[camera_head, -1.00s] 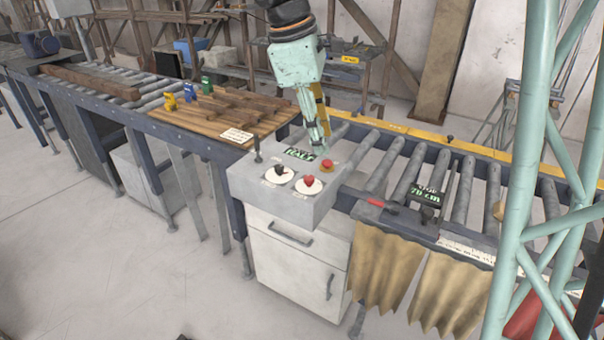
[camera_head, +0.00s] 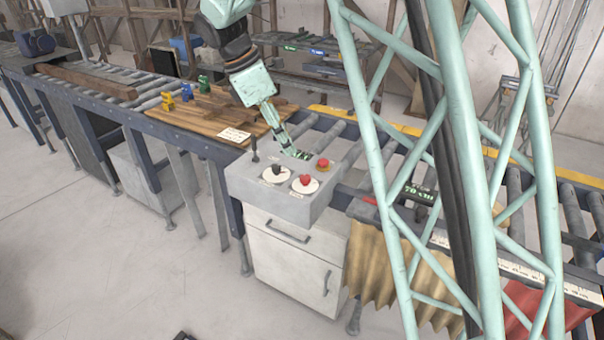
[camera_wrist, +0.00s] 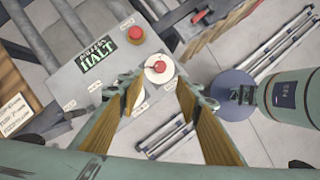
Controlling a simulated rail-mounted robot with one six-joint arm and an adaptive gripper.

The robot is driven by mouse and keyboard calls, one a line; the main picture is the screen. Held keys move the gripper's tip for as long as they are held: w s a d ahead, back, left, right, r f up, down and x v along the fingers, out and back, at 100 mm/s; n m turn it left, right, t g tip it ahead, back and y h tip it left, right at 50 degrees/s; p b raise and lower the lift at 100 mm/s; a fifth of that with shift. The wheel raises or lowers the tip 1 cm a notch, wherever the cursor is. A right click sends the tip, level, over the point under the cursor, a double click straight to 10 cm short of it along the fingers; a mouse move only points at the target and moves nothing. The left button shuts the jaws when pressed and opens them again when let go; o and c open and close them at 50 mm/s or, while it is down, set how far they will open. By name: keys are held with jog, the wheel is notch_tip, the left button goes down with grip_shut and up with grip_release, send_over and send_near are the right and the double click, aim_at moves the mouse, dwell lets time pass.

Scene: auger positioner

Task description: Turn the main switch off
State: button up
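The grey control box (camera_head: 240,188) carries a black knob on a white disc (camera_head: 276,169), a red knob on a white disc (camera_head: 305,180), a red button on a yellow base (camera_head: 322,164) and a small display (camera_head: 296,153). I cannot read which knob is labelled as the main switch. My gripper (camera_head: 290,150) is over the back of the box, pointing down, its tips near the display. In the wrist view its two fingers are apart and empty, with the red knob (camera_wrist: 159,67) showing between them. The left finger hides part of the box. The display (camera_wrist: 97,54) reads HALT.
A wooden board (camera_head: 190,120) with small coloured clamps lies left of the box. A black lever (camera_head: 255,150) stands at the box's back left corner. A white cabinet (camera_head: 290,268) is under the box.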

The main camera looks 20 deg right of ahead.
aim_at(305, 176)
dwell(0.4)
jog(key=shift+b+x, duration=0.75)
jog(key=shift+x, duration=6.2)
jog(key=c, duration=0.8)
jog(key=shift+c, duration=0.2)
